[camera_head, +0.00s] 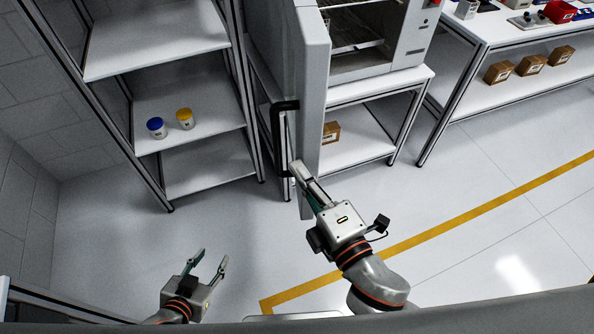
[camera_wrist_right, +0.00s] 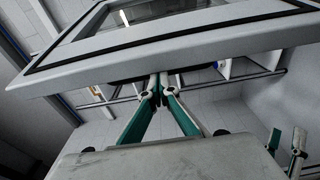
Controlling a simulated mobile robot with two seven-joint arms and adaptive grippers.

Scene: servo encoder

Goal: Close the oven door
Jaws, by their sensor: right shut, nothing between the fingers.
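The grey oven door (camera_head: 311,95) stands wide open in the head view, seen nearly edge-on, with a black handle (camera_head: 277,140) on its left face. The oven (camera_head: 405,45) stands on a white table to the right, its inside and rack visible. My right gripper (camera_head: 297,168) is shut and empty, its fingertips close by the door's lower part near the handle; I cannot tell if they touch. In the right wrist view the door (camera_wrist_right: 180,52) spans the top, above the shut fingertips (camera_wrist_right: 160,80). My left gripper (camera_head: 211,258) is open and empty, low over the floor.
A white shelf (camera_head: 205,95) at the left holds a blue-lidded jar (camera_head: 156,127) and a yellow-lidded jar (camera_head: 185,118). A cardboard box (camera_head: 331,132) sits under the oven. A workbench (camera_head: 490,25) with several boxes is at the upper right. The floor between is clear.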

